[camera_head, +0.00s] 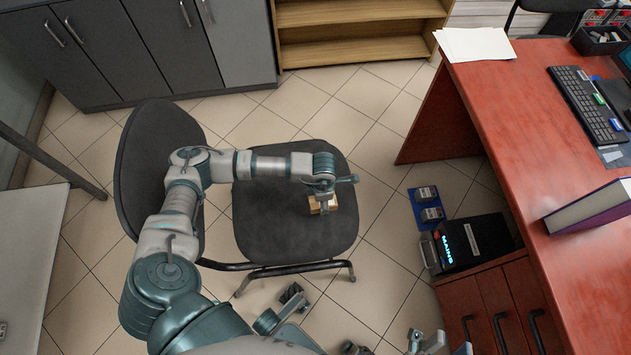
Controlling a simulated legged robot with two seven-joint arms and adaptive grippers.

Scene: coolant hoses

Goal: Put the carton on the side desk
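A small tan carton (314,207) is at the dark chair's seat, under the wrist of my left arm. I cannot tell whether it rests on the seat or is held just above it. My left gripper (324,197) points down at the carton. Its wrist hides most of the fingers, so their grip does not show clearly. My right gripper seems to be the small dark jaw (293,296) low in the picture, in front of the chair and apart from the carton. A pale side desk (30,240) stands at the left edge, its visible top mostly bare.
The dark chair (270,235) stands on tiled floor. A red desk (505,120) with papers, a keyboard (588,104) and a purple binder (590,207) fills the right. A black device (474,241) stands beside it. Grey cabinets (95,60) and a wooden shelf (355,50) line the back.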

